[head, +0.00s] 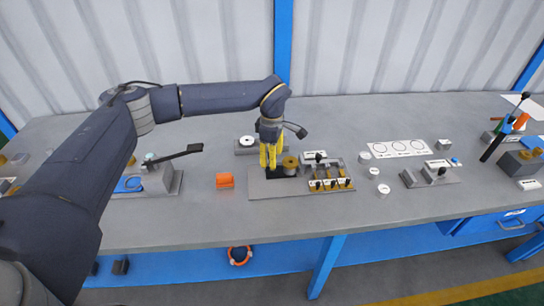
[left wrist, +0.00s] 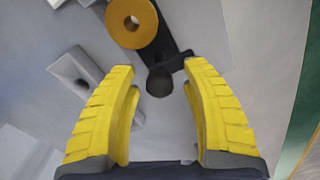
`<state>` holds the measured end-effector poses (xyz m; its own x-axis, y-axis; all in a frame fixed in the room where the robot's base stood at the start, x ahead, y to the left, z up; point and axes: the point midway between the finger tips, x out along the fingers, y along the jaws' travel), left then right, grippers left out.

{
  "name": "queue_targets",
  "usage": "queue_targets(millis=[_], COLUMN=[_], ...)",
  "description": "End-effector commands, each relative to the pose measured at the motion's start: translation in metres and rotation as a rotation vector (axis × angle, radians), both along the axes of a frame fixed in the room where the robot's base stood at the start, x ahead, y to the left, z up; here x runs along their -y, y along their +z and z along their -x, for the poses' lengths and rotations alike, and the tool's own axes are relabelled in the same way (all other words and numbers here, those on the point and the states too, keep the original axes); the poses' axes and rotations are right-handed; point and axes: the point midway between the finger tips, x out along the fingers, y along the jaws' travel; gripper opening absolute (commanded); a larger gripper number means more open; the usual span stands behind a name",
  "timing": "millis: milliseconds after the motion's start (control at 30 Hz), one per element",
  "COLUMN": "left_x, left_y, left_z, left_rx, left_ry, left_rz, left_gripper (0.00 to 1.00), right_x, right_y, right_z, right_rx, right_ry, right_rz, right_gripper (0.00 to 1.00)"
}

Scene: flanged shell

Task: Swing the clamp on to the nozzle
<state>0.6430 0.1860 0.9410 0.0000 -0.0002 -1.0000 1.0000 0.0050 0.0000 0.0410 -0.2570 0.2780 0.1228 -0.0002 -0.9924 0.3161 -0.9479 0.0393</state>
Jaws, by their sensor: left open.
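The brass-coloured round part that I take for the nozzle (head: 290,165) stands on a flat grey plate (head: 262,189); its round top with a centre hole shows in the left wrist view (left wrist: 131,22). A black arm with a rounded knob, which I take for the clamp (left wrist: 160,82), lies beside it, its knob in line with the gap between my fingers. My left gripper (head: 270,160) points down just left of the nozzle. Its yellow fingers are apart in the left wrist view (left wrist: 161,68), and I see no contact. In the head view the fingers partly hide the clamp. My right gripper is not in view.
Small black-handled parts (head: 330,184) stand right of the nozzle on the same plate. A black-levered fixture (head: 160,180) is further left. The bench front is clear.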

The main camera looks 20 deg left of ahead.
Motion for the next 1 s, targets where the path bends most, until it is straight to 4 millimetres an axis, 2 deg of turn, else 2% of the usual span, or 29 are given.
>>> queue_targets(millis=[200,600,1000], left_x=[0.0001,0.0001,-0.0003], left_y=[0.0000,0.0002,0.0002], left_z=[0.0000,0.0000,0.0000], left_rx=[0.000,0.000,0.000], left_ry=[0.000,0.000,0.028], left_rz=[0.000,0.000,0.000], left_gripper=[0.47,0.01,0.00], right_x=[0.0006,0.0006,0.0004], right_y=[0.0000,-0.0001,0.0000], right_z=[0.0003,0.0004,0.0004], right_rx=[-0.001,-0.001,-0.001], right_ry=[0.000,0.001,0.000], right_rz=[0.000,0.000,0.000], right_gripper=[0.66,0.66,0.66])
